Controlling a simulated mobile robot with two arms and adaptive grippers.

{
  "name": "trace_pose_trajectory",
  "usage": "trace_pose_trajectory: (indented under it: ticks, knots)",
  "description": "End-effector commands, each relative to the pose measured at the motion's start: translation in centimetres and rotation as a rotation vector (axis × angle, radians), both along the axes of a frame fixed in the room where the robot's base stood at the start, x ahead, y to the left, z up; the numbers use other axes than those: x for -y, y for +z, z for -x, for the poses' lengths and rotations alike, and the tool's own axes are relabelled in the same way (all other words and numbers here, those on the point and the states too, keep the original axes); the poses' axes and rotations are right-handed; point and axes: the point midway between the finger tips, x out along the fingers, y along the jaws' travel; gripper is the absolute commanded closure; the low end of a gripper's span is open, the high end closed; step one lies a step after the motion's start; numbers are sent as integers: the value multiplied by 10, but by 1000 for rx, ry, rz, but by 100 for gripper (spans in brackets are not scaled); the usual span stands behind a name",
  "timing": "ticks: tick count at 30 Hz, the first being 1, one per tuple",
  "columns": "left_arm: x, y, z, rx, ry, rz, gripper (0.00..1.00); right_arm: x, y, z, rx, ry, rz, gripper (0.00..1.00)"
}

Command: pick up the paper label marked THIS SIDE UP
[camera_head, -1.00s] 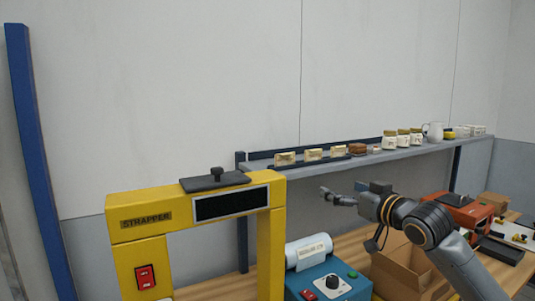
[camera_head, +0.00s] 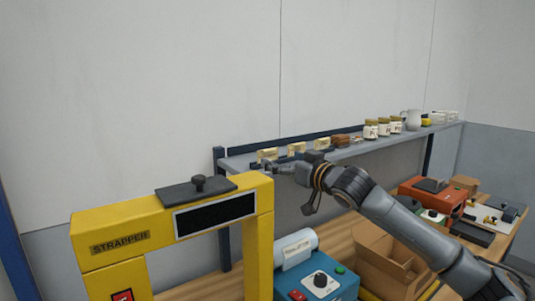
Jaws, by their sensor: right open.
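Several small cream paper labels stand in a row on the left part of the grey shelf (camera_head: 375,146): a left one (camera_head: 267,154), a middle one (camera_head: 297,148) and a right one (camera_head: 322,143). Their print is too small to read, so I cannot tell which says THIS SIDE UP. My right gripper (camera_head: 279,167) is open, at the shelf's front edge just below and in front of the left and middle labels. I cannot tell whether it touches anything. My left gripper is out of view.
The yellow strapper (camera_head: 105,222) stands close, left of and below my right gripper. Jars (camera_head: 383,128) and a white jug (camera_head: 411,120) stand further right on the shelf. Below are a blue-green machine (camera_head: 335,285), an open cardboard box (camera_head: 365,245) and an orange machine (camera_head: 430,197).

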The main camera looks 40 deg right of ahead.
Motion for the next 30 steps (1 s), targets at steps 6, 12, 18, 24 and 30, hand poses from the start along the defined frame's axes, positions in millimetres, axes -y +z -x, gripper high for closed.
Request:
trace_pose_trajectory:
  ticks: [6,12,18,24,30]
  knots:
    - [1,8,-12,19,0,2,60,1,4,-7,1,0,1,8]
    - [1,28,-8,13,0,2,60,5,11,-25,3,-1,-2,8]
    - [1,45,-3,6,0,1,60,8,11,-43,5,-2,-5,8]
    - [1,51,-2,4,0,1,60,8,7,-54,1,0,-1,8]
    - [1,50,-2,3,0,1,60,8,5,-55,0,0,1,8]
